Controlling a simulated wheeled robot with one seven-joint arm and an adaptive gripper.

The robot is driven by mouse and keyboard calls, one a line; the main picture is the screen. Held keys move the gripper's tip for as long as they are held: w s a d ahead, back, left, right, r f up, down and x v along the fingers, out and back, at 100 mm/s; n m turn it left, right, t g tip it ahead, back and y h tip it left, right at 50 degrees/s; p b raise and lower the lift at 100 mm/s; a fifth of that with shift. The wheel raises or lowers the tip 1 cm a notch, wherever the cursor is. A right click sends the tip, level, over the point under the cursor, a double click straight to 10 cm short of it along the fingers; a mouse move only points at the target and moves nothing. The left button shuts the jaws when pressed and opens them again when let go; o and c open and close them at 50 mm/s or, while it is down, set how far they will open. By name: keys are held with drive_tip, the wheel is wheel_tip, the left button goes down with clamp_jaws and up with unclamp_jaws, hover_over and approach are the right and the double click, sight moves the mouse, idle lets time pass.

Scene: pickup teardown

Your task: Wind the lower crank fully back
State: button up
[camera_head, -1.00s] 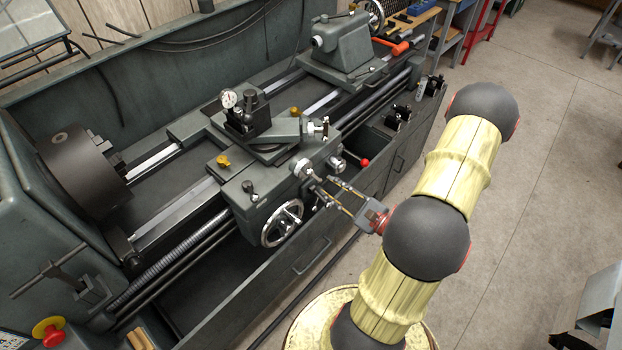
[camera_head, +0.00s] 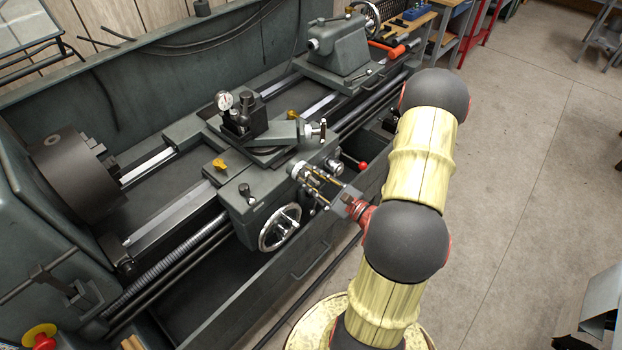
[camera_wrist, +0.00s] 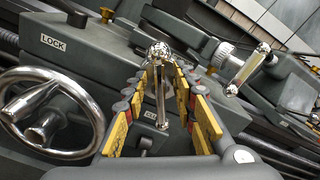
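The lower crank (camera_wrist: 160,52) is a chrome handle on the front of the lathe carriage. In the wrist view its grip points toward the camera, between my gripper's two yellow-padded fingers. It also shows in the head view (camera_head: 298,170), partly hidden by the fingers. My gripper (camera_wrist: 165,78) appears open around the grip, with a visible gap at the right finger; contact on the left side cannot be told. My gripper also shows in the head view (camera_head: 312,181), at the carriage front. The upper crank (camera_wrist: 246,68) is a chrome handle to the right and higher.
A chrome handwheel (camera_wrist: 50,112) is close on the left. A red-knobbed lever (camera_head: 362,166) sticks out right of the crank. The tool post (camera_head: 245,118) with a dial gauge (camera_head: 225,100) stands above.

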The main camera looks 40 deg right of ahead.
drive_tip(key=c, duration=0.3)
drive_tip(key=c, duration=0.4)
clamp_jaws()
drive_tip(key=shift+a, duration=0.1)
